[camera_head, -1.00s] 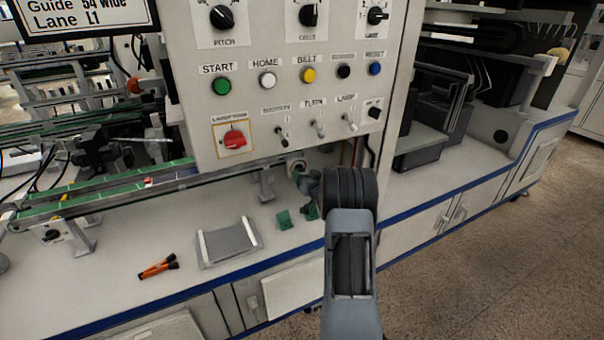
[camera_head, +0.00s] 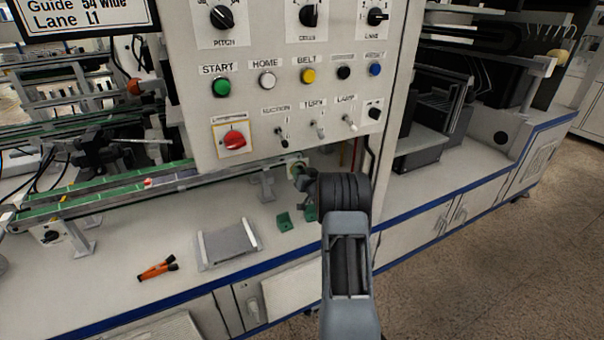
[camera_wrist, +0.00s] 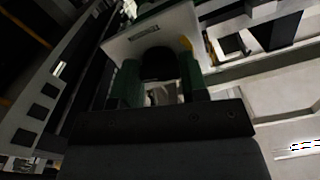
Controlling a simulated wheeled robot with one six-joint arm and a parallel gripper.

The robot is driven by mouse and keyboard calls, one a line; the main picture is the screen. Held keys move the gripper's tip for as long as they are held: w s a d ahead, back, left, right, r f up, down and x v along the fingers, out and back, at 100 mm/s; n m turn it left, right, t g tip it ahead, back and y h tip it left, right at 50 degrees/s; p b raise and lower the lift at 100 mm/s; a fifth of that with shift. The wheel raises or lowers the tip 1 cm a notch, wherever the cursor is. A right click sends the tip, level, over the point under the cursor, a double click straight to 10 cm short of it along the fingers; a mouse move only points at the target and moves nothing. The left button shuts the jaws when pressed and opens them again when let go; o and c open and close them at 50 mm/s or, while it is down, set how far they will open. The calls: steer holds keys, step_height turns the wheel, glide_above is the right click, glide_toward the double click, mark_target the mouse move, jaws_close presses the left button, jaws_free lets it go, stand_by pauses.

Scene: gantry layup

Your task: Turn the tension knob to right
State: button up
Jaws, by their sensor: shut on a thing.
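The tension knob (camera_wrist: 158,64) is a dark round knob in front of a pale plate (camera_wrist: 120,46) with a small label too blurred to read. My gripper (camera_wrist: 160,76) has its two green fingers on either side of the knob, shut on it. In the head view my gripper (camera_head: 299,174) reaches in below the control panel, by the end of the green-edged conveyor rail. The knob is hidden or too small to tell there, and its pointer direction cannot be read.
The control panel (camera_head: 200,118) hangs just above my gripper, with several knobs, buttons and toggles. The rail (camera_head: 120,198) runs left. A grey tray (camera_head: 228,245), green blocks (camera_head: 284,221) and an orange-black tool (camera_head: 158,268) lie on the bench.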

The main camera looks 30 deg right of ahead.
steer(key=shift+c, duration=1.3)
steer(key=shift+b, duration=0.3)
steer(key=shift+n+b, duration=8.6)
steer(key=shift+n, duration=0.7)
steer(key=o, duration=0.9)
